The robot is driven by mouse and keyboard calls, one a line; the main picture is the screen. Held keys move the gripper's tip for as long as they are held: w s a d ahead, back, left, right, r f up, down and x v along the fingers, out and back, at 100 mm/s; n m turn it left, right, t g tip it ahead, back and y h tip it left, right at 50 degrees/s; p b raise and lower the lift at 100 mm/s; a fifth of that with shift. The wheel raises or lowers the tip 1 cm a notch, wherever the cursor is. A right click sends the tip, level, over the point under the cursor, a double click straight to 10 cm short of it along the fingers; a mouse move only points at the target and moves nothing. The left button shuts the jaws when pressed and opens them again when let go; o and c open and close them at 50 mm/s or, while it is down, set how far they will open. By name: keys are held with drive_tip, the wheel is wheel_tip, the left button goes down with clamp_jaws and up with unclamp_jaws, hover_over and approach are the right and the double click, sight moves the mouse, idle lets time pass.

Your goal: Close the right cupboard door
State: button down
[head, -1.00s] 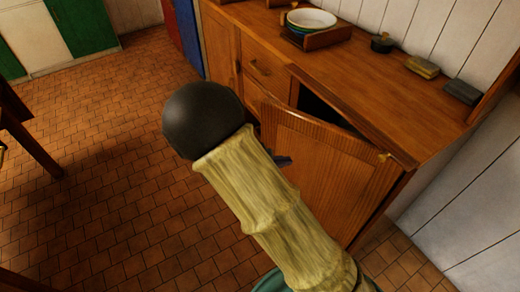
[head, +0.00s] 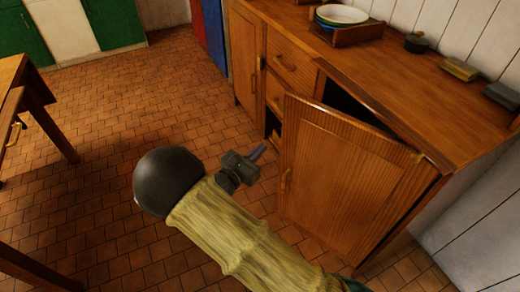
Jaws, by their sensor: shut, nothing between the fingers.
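The right cupboard door (head: 345,175) is a wooden panel on the low cabinet (head: 400,60). It stands ajar, swung out on its right side hinge, with a dark gap between its top edge and the cabinet. Its brass handle (head: 286,180) is on its left edge. My gripper (head: 258,154) is shut and empty, just left of the door's free edge and pointing toward the cabinet front. I cannot tell whether it touches the door. My arm covers part of the floor in front of the door.
A wooden rack with stacked plates (head: 342,17) stands on the countertop, with a small dark pot (head: 416,42) and boxes to its right. Drawers (head: 292,65) and a left door (head: 247,65) look closed. A wooden table (head: 35,95) stands at left. Tiled floor (head: 140,110) between is clear.

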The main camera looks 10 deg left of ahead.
sight(286, 125)
drive_tip(key=b+x, duration=0.2)
drive_tip(key=x, duration=0.9)
drive_tip(key=shift+w+d, duration=0.15)
drive_tip(key=shift+w, duration=0.15)
